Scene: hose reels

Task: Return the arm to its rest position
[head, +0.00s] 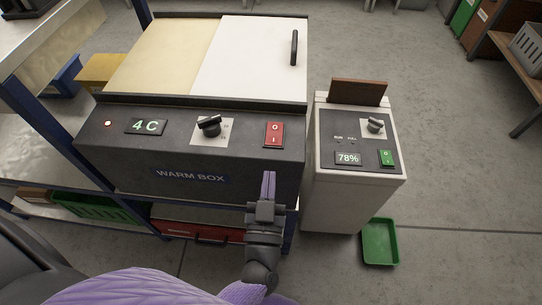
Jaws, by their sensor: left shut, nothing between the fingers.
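My left gripper (268,187) is in the lower middle of the head view, its arm coming in from the bottom left. Its fingers are together and empty, pointing up the picture in front of the dark front face of the warm box (130,172). The fingertips show below the red rocker switch (274,134); I cannot tell whether they touch the box. The warm box has a black knob (209,125), a display (146,126) reading 4 C and a white lid (245,62) with a black handle. My right gripper is not in view.
A white machine (335,197) with a 78% display, a knob and a green switch stands right of the box. A green tray (380,242) lies on the floor by it. Shelving with a green crate (100,210) and red drawer (200,231) is below.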

